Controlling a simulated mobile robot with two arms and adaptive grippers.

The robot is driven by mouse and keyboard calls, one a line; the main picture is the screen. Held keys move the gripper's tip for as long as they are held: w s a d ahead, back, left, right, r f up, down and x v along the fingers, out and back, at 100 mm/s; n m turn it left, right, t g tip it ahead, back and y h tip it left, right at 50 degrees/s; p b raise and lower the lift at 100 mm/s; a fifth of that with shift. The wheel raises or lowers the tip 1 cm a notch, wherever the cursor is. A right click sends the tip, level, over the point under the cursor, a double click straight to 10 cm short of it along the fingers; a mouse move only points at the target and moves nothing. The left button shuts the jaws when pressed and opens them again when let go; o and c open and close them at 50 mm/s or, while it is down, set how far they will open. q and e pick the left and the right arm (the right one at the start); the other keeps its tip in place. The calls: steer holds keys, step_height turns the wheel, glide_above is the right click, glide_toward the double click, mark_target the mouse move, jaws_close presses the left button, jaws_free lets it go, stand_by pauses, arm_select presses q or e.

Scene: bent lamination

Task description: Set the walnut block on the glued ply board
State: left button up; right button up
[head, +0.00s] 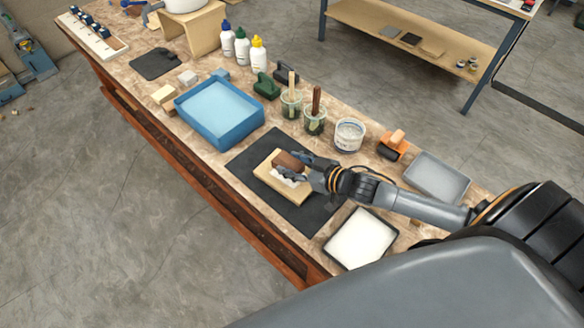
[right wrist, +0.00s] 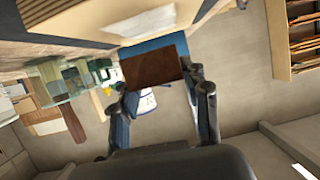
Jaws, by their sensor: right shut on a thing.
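The walnut block (head: 287,160) is dark brown and sits between the fingers of my right gripper (head: 297,167), which is shut on it. The block also shows between the fingertips in the right wrist view (right wrist: 152,67). The glued ply board (head: 268,179) is pale wood and lies on a dark mat. A white glue patch (head: 288,176) shows on it, partly covered by the gripper. In the head view the block overlaps the board's far part, beside the glue. The board (right wrist: 60,22) is at the top of the right wrist view; I cannot tell whether they touch. My left gripper is out of view.
The dark mat (head: 247,161) lies on the workbench. A blue tray (head: 213,133) is to its left and a white-filled tray (head: 360,238) to its right. Brush jars (head: 314,122), a white tub (head: 348,135), an orange-handled tool (head: 393,145) and a grey tray (head: 437,178) stand behind.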

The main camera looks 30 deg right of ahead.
step_height(320, 180, down, 2)
steer(key=shift+f, duration=0.1)
steer(key=shift+a+f, duration=0.1)
steer(key=shift+f, duration=0.1)
steer(key=shift+f, duration=0.15)
steer(key=o, duration=1.3)
steer(key=shift+c, duration=0.2)
